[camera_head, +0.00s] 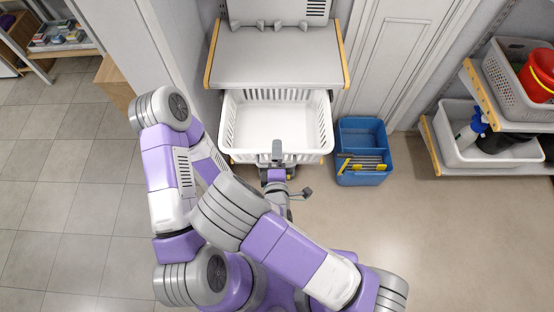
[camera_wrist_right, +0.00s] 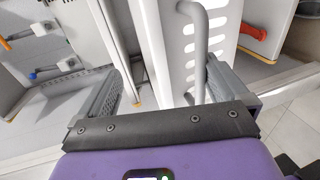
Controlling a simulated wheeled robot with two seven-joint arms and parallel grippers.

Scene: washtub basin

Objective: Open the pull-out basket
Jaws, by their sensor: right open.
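The white slatted pull-out basket (camera_head: 320,130) stands out from under the shelf unit, with its empty interior showing in the head view. A grey handle (camera_head: 277,150) is at the middle of its front. My right gripper (camera_head: 276,173) is at the basket front, by this handle. In the right wrist view the basket's slotted wall (camera_wrist_right: 180,60) and the curved grey handle (camera_wrist_right: 201,45) lie between the two spread fingers of my right gripper (camera_wrist_right: 165,80). The handle is closer to the right finger; contact cannot be told. My left gripper is not seen.
A white shelf unit with yellow edges (camera_head: 275,62) stands above the basket. A blue bin (camera_head: 360,178) with tools stands close to its right. A shelf with a white tub (camera_head: 497,155) and red bucket (camera_head: 540,70) is at the right. Floor at left is clear.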

